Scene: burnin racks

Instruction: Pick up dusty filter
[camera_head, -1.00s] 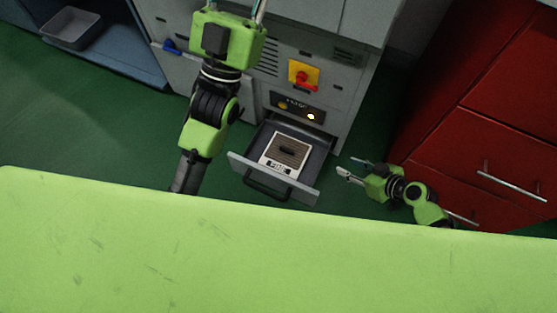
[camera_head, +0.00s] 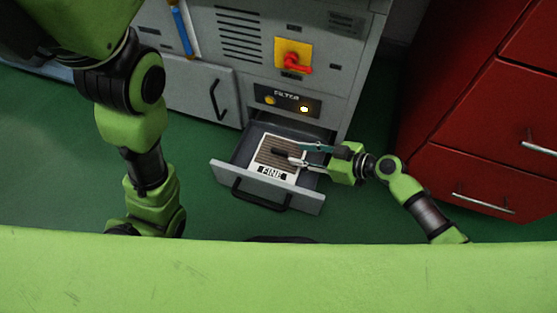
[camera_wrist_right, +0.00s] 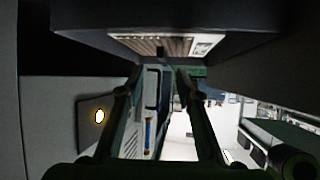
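The dusty filter (camera_head: 268,150) lies in the pulled-out drawer (camera_head: 234,175). It has a white frame marked FINE, a brown pleated middle and a dark handle (camera_head: 283,153). In the right wrist view the filter (camera_wrist_right: 185,44) shows at the top, with its handle (camera_wrist_right: 160,51) just beyond and between the fingertips. My right gripper (camera_head: 308,155) reaches over the drawer from the right. Its two fingers (camera_wrist_right: 160,73) are apart, with nothing held between them. My left arm shows at the left of the head view, but its gripper is out of the picture.
The grey cabinet (camera_head: 230,75) stands behind the drawer, with a red switch on a yellow plate (camera_head: 293,57) and a FILTER panel (camera_head: 287,100) with lit lamps. Red drawers (camera_head: 470,150) stand at the right. Green floor (camera_head: 55,160) is open at the left.

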